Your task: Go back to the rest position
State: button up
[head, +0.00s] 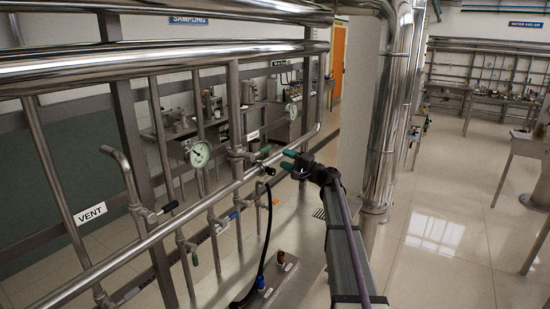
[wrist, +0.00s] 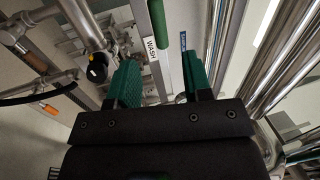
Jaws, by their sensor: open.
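My gripper (head: 288,160) is open, with two green fingers, and sits right of the horizontal steel pipe in the head view. In the wrist view the two green fingers of my gripper (wrist: 161,82) stand apart with nothing held between them. A green valve handle (wrist: 159,32) shows ahead, in line with the gap between the fingers. A white label reading WASH (wrist: 151,48) is beside it. In the head view a green handle (head: 265,149) is just left of the fingertips. I cannot tell the exact distance to it.
A steel pipe rack with a horizontal pipe (head: 160,233), a gauge (head: 199,153) and a VENT label (head: 90,213) fills the left. A black hose (head: 268,235) hangs below the gripper. A thick vertical pipe (head: 385,130) stands close right.

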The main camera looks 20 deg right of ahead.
jog(key=shift+s+d, duration=0.2)
jog(key=shift+s, duration=0.05)
jog(key=s+a+f+n+g+h+b, duration=0.3)
jog(key=s+a+f, duration=0.4)
jog(key=s, duration=0.7)
jog(key=s+a+f+n+g+h+b, duration=0.2)
jog(key=s+a+f+n+g+h, duration=0.2)
jog(key=s+a+f+g, duration=0.3)
jog(key=s+a+f+n+g+h+b, duration=0.3)
jog(key=s+a+f, duration=0.6)
jog(key=s+f, duration=0.6)
jog(key=s+g+h, duration=0.2)
jog(key=s+g, duration=0.1)
jog(key=s, duration=0.3)
jog(key=shift+a+f+b, duration=0.15)
jog(key=shift+a+b, duration=0.05)
jog(key=shift+b, duration=0.1)
